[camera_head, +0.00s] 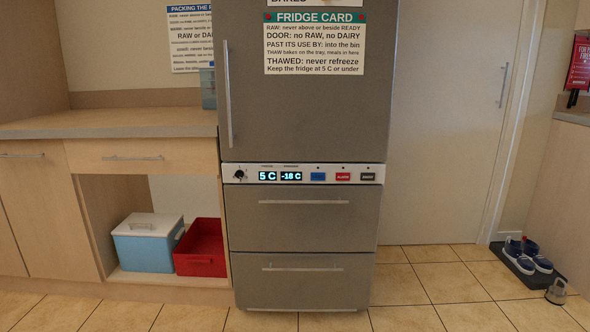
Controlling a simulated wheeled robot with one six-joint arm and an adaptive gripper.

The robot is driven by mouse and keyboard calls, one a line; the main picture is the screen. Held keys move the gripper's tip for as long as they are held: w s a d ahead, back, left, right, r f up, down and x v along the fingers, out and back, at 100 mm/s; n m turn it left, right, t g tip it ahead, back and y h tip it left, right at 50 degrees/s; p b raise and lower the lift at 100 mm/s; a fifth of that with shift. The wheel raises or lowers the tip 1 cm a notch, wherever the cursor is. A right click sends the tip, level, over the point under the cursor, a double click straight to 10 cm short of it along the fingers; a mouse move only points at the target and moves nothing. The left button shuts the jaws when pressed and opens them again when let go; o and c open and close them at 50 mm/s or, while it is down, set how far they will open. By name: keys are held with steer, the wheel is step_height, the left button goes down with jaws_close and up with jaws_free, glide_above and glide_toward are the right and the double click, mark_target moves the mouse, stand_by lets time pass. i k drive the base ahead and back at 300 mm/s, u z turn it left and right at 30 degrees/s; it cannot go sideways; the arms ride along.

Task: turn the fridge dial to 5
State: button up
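The grey fridge (305,110) stands in the middle of the view with its door and drawers shut. A white control strip (305,173) runs across it between the upper door and the drawers. The small black dial (240,174) is at the left end of the strip; its pointer setting is too small to read. The fridge display (267,176) beside it reads 5 C, and the freezer display (291,176) reads -18 C. My gripper is not in view.
Blue, red and dark buttons (343,177) sit right of the displays. A wooden counter (120,122) adjoins on the left, with a blue cool box (147,247) and red crate (202,262) below. Shoes (528,255) lie at right. The floor before the fridge is clear.

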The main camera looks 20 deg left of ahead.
mark_target(240, 173)
steer(key=z, duration=0.2)
steer(key=i, duration=0.7)
steer(key=u, duration=0.85)
steer(key=i, duration=0.65)
steer(key=u, duration=0.75)
